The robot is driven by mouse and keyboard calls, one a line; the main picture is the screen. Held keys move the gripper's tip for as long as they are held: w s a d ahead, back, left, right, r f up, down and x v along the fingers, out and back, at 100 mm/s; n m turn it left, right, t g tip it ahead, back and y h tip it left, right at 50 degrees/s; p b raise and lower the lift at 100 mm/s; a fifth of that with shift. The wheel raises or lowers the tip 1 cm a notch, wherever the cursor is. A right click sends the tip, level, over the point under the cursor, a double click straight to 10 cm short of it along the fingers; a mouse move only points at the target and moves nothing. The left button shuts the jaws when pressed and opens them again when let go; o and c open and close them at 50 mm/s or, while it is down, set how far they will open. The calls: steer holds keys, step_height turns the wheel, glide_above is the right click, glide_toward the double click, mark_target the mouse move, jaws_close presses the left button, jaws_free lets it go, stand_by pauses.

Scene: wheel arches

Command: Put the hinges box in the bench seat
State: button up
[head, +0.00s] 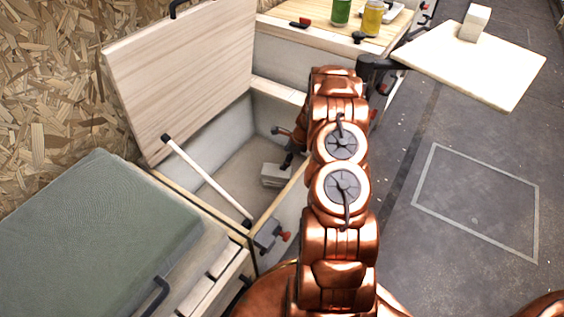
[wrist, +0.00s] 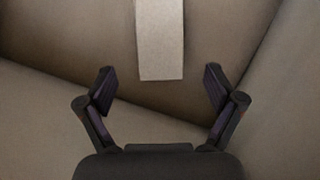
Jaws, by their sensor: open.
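The bench seat (head: 228,190) stands open, with its pale wooden lid (head: 185,70) raised. A small pale box (head: 273,174), which looks like the hinges box, lies inside on the floor of the compartment; I cannot read a label. It also shows at the top of the wrist view (wrist: 160,42). My gripper (wrist: 160,88) is open and empty inside the compartment. In the wrist view the box's near end lies between and slightly beyond my fingertips, with a gap on both sides. In the head view my arm hides part of the compartment and most of my gripper.
A white strut (head: 205,178) crosses the opening at the front left. A green cushion (head: 95,235) lies at the lower left. A counter (head: 330,35) with bottles is behind, and a swing-out board (head: 490,65) bears another pale block (head: 475,22). The floor at right is clear.

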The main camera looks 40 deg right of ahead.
steer(key=s+a+r+n+g, duration=0.1)
steer(key=a+r+n, duration=0.5)
steer(key=a+r, duration=0.6)
steer(key=s+a+r+n+g, duration=0.3)
steer(key=s+a+r+n, duration=0.65)
steer(key=a+r, duration=0.4)
steer(key=s+a+r+n+g+h, duration=0.1)
steer(key=s+a+r+n, duration=0.1)
steer(key=s, duration=0.7)
steer(key=s+a+r+n+g+h, duration=0.1)
steer(key=s+r+n, duration=0.3)
steer(key=s, duration=0.6)
steer(key=s+a+r+n+g, duration=0.1)
steer(key=s+a+r+n, duration=0.3)
steer(key=s, duration=0.6)
steer(key=shift+n+h, duration=0.4)
steer(key=shift+n, duration=0.75)
steer(key=shift+s, duration=0.1)
